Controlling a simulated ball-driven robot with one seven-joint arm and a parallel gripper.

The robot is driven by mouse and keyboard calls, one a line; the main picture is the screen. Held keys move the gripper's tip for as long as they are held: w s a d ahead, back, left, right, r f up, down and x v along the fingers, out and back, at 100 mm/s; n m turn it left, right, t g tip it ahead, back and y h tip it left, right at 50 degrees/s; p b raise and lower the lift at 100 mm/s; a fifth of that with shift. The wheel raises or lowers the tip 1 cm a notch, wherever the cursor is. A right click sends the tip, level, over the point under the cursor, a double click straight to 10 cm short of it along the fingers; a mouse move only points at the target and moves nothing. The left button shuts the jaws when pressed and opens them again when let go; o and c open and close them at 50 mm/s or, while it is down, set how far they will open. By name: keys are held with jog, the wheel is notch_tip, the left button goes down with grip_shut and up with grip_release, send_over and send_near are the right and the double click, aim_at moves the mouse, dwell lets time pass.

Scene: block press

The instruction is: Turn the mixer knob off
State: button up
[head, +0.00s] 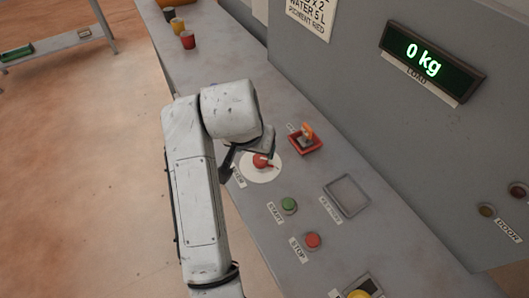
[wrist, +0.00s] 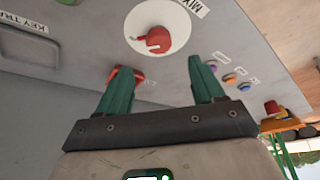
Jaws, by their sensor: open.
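The mixer knob (head: 261,162) is red and sits on a round white dial on the grey console. In the wrist view the red knob (wrist: 155,40) is near the top middle, its pointer toward the left, with a partly cut-off label beside the dial. My gripper (wrist: 158,65) is open, its two green fingers spread apart, with the knob showing beyond and between the tips. The fingers look empty and apart from the knob. In the head view my arm's end is close to the dial's left side and hides part of the dial's label; the fingers are mostly hidden there.
A red-framed switch (head: 305,140) with an orange lever stands just behind the dial. A green start button (head: 289,205), a red stop button (head: 312,240) and a square recessed tray (head: 346,195) lie nearer. Several coloured cups (head: 188,40) stand at the far end. A display (head: 430,60) reads 0 kg.

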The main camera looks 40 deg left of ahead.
aim_at(260, 158)
jog(key=x, duration=0.8)
jog(key=shift+w+f, duration=0.2)
jog(key=shift+f, duration=0.1)
jog(key=c, duration=1)
